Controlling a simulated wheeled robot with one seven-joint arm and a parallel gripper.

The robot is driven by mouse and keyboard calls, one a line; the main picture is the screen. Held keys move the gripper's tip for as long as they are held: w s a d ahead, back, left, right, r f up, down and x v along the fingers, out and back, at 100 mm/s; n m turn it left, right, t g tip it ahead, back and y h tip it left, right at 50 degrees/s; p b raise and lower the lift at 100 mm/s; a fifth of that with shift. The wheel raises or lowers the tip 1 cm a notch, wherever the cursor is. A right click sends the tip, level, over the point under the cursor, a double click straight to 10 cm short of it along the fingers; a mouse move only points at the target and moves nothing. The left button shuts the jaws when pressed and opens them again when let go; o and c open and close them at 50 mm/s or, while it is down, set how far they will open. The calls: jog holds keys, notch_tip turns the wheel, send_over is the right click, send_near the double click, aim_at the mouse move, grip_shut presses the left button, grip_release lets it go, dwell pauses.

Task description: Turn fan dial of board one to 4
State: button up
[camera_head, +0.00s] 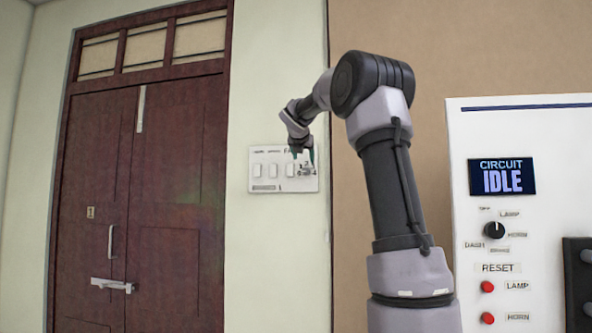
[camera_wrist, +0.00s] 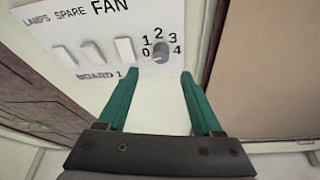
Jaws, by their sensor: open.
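Board one (camera_head: 262,182) is a white switch panel on the pale wall, right of the door; it also shows in the wrist view (camera_wrist: 90,28). Its fan dial (camera_wrist: 160,54) is a small grey knob under the word FAN, ringed by the numbers 0 to 4. I cannot tell clearly which number it points to. My gripper (camera_wrist: 157,76) is open, with green fingers spread below the dial in the picture and nothing visible between them. In the head view my gripper (camera_head: 301,151) is at the board's right end and partly hides the dial.
Several white rocker switches (camera_wrist: 93,53) sit left of the dial on the same board. A brown door (camera_head: 150,200) stands at left. A white console (camera_head: 460,180) with an IDLE screen (camera_head: 502,177), a black knob (camera_head: 494,230) and red buttons (camera_head: 487,287) stands at right.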

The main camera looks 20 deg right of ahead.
aim_at(306, 170)
jog(key=x, duration=0.9)
jog(key=shift+w+d+f, duration=0.1)
jog(key=shift+w+d, duration=0.05)
grip_shut()
